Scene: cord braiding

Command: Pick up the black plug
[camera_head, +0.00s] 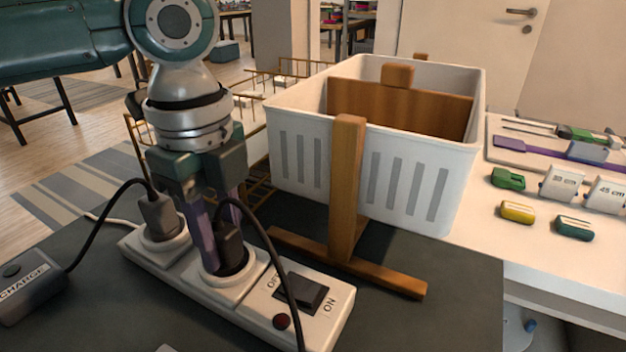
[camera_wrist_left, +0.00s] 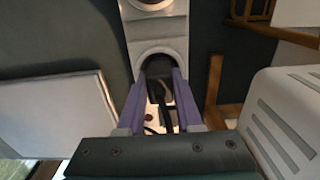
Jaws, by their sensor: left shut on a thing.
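The black plug (camera_head: 230,246) sits upright in the middle socket of the white power strip (camera_head: 322,325), with a black cable curving from it over the strip. My left gripper (camera_head: 219,238) comes down from above, its purple fingers shut around this plug. In the left wrist view the gripper (camera_wrist_left: 160,100) has the dark plug (camera_wrist_left: 158,70) between its fingers at the socket. A second, dark grey plug (camera_head: 159,217) stands in the left socket, and its cable runs to a grey box marked CHARGE (camera_head: 32,284). My right gripper is not in view.
A wooden stand (camera_head: 346,190) rises close to the right of the strip. Behind it is a white slotted basket (camera_head: 400,180) with a wooden board (camera_head: 400,108) inside. The strip has a switch (camera_head: 304,290) at its right end. Labelled blocks (camera_head: 562,184) lie on the pale table at right.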

